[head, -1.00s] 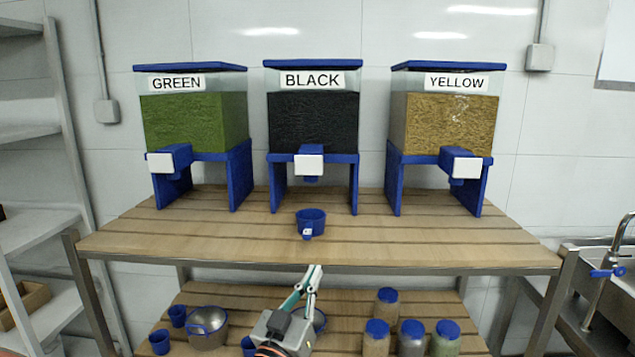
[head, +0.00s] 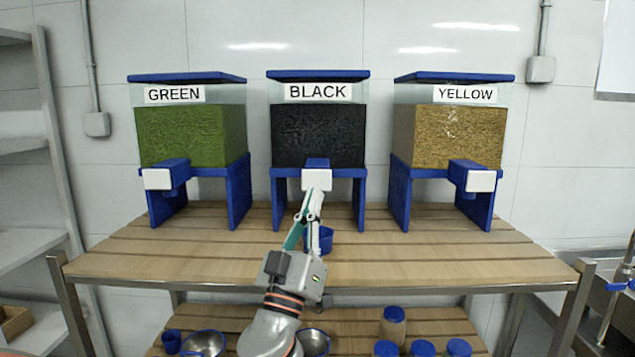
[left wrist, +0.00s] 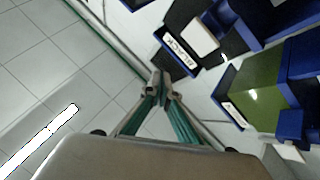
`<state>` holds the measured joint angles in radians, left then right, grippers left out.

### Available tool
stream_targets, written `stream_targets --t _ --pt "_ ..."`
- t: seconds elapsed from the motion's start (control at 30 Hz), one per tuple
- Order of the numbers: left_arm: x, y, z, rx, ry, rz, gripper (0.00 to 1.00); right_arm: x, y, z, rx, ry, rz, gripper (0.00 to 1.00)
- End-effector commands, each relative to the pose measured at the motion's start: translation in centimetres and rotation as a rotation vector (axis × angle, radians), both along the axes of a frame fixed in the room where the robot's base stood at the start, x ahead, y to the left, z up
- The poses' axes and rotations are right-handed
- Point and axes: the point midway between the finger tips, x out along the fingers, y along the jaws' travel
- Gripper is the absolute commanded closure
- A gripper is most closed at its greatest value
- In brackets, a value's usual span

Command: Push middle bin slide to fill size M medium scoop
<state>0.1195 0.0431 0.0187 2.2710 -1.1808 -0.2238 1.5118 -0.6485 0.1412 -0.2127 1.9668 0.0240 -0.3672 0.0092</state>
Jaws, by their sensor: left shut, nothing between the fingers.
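The middle bin (head: 318,135) is labelled BLACK and filled with black material. Its blue slide (head: 317,162) has a white front plate, at which my left gripper (head: 315,188) points from the front. The gripper's fingers are shut and empty, and their tips overlap the plate's lower part in the head view; I cannot tell whether they touch it. In the left wrist view the fingertips (left wrist: 158,84) show apart from the white plate (left wrist: 200,38). A blue scoop (head: 326,240) stands on the table below the bin, partly hidden behind my gripper. My right gripper is not in view.
A green bin (head: 180,135) stands to the left and a yellow bin (head: 460,135) to the right, each with its own slide. The wooden table's (head: 430,260) front is mostly clear. Metal bowls and blue-lidded jars (head: 393,322) stand on the lower shelf.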

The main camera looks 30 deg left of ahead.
Motion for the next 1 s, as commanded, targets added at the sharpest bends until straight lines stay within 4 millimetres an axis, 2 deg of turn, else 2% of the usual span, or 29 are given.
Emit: stream_targets --t 0.23,0.7,1.0 --pt "0.8 0.5 0.0 0.003 0.0 0.001 1.0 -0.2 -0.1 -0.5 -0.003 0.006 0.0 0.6" --pt "5.9 3.6 -0.2 0.0 0.0 0.001 1.0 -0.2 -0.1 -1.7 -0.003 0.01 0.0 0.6" --pt "7.4 4.5 -0.1 0.001 0.001 0.0 1.0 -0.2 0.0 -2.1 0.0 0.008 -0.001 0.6"
